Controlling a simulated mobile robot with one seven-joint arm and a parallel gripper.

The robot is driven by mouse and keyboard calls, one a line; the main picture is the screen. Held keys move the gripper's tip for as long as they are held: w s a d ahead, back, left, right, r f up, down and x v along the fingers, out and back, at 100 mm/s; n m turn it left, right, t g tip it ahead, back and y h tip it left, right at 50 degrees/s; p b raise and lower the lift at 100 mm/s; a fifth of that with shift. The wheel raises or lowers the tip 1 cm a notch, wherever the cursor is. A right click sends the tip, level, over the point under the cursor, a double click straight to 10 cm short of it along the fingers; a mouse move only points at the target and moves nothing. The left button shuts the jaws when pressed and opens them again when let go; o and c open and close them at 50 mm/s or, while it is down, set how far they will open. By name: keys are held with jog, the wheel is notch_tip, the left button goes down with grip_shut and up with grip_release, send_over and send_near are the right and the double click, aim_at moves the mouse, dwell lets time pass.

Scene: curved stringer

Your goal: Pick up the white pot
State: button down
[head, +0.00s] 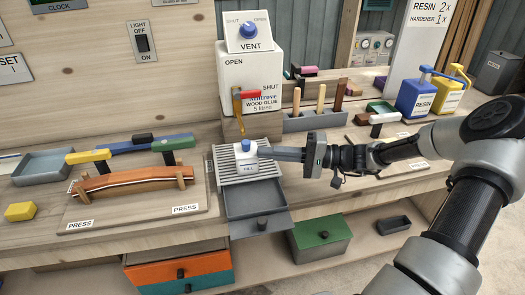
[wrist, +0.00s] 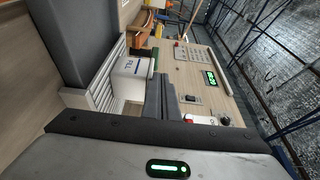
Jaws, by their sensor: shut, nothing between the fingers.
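The white pot (head: 248,166) stands upright on a slatted grille (head: 228,155) below the glue tank's tap. It has a FILL label on its front and a blue knob on top. My gripper (head: 267,152) is level with the pot's upper part, just to its right, with its fingers pointing left toward it. The fingers look closed, with nothing held. Whether the tips touch the pot is unclear. In the wrist view the pot (wrist: 131,80) shows beyond the dark fingers (wrist: 158,82), its FILL label turned sideways.
The white glue tank (head: 247,75), with a red-handled tap (head: 248,95), stands behind the pot. A grey tray (head: 255,200) juts out below the grille. A tool rack (head: 315,120) stands behind my gripper. A press with a curved wooden strip (head: 135,180) is left.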

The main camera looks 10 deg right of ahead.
jog(key=b, duration=0.1)
send_over(265, 165)
jog(key=w, duration=0.5)
jog(key=shift+f, duration=0.1)
jog(key=f, duration=0.5)
jog(key=shift+s+b, duration=0.3)
jog(key=shift+b, duration=0.05)
jog(key=shift+s, duration=0.4)
jog(key=shift+r, duration=0.1)
jog(key=shift+s, duration=0.2)
jog(key=s+p, duration=0.1)
jog(key=s, duration=0.2)
jog(key=shift+s, duration=0.3)
